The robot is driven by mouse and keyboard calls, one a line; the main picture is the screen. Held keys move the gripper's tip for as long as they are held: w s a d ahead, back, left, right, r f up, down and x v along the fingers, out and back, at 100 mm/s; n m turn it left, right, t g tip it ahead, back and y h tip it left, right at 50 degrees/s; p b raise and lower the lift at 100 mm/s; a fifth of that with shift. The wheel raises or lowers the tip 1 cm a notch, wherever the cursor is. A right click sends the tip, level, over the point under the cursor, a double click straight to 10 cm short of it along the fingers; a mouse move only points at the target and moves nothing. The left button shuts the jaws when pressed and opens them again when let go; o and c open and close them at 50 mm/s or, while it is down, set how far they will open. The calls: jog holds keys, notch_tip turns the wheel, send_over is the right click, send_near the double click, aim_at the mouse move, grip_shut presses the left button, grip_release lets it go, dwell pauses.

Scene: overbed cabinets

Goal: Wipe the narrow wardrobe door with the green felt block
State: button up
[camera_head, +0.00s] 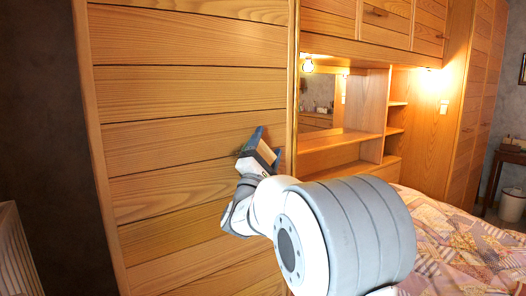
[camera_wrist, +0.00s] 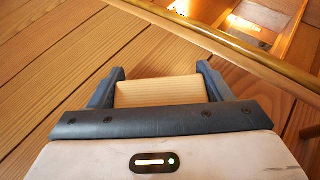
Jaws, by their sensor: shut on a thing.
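The narrow wardrobe door (camera_head: 190,95) is a tall panel of horizontal wooden planks filling the left of the head view. Its planks also fill most of the wrist view (camera_wrist: 45,70). My gripper (camera_head: 264,150) is at the door's right side, by the vertical edge strip. It is shut on a block (camera_wrist: 155,91), which shows a pale wooden back between the two dark fingers. No green felt shows; the face towards the door is hidden. I cannot tell whether the block touches the door.
A vertical edge strip (camera_head: 291,90) borders the door on the right. Beyond it are a lit niche with a mirror, shelves (camera_head: 343,140) and overhead cabinets (camera_head: 385,20). A bed with a patchwork cover (camera_head: 465,245) lies at the lower right. A radiator (camera_head: 14,255) stands at the far left.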

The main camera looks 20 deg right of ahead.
aim_at(275, 155)
jog(key=shift+w+d+f+b, duration=0.1)
jog(key=shift+w+d+b, duration=0.15)
jog(key=shift+d, duration=0.35)
jog(key=shift+w+d+b, duration=0.15)
jog(key=shift+d+b, duration=0.15)
jog(key=shift+d, duration=0.25)
jog(key=shift+w+d+f+b, duration=0.1)
jog(key=shift+w+d+b, duration=0.15)
jog(key=shift+d, duration=0.35)
jog(key=shift+a+r+b, duration=0.15)
jog(key=shift+b, duration=0.25)
